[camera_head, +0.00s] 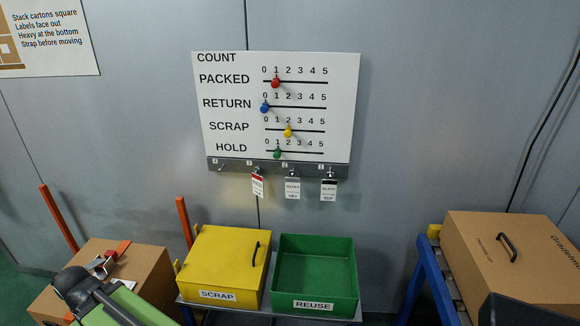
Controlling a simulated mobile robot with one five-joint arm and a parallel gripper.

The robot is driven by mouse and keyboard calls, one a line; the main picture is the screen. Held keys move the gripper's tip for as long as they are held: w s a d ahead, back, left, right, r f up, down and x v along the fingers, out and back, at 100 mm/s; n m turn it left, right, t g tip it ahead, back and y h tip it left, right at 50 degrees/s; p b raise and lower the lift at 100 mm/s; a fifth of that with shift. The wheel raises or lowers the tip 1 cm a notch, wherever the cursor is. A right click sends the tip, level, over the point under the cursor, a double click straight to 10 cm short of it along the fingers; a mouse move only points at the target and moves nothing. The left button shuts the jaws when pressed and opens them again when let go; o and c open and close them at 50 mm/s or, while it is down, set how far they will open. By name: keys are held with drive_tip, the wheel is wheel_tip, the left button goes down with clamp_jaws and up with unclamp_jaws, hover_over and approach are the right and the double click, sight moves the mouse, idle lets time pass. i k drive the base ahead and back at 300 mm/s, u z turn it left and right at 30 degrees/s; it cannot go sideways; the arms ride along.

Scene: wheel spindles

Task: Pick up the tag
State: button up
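Three tags hang side by side from hooks on the grey rail under the white count board. The left tag (258,186) is white with a red top band. The middle tag (292,188) is pale with a grey top band. The right tag (329,189) is white with a black top band. Their small print is too small to read surely. The hook rail (238,166) has numbered hooks, and the leftmost hook (220,167) is empty. I cannot make out my gripper in this view.
The count board (225,91) carries coloured sliders. Below the tags stand a shut yellow SCRAP box (215,262) and an open, empty green REUSE bin (316,291). Cardboard cartons stand at left (150,270) and right (500,265), the right one beside a blue frame (432,275).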

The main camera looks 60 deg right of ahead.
sight(329, 187)
drive_tip(key=u, duration=0.9)
drive_tip(key=k, duration=0.1)
drive_tip(key=z, duration=2.15)
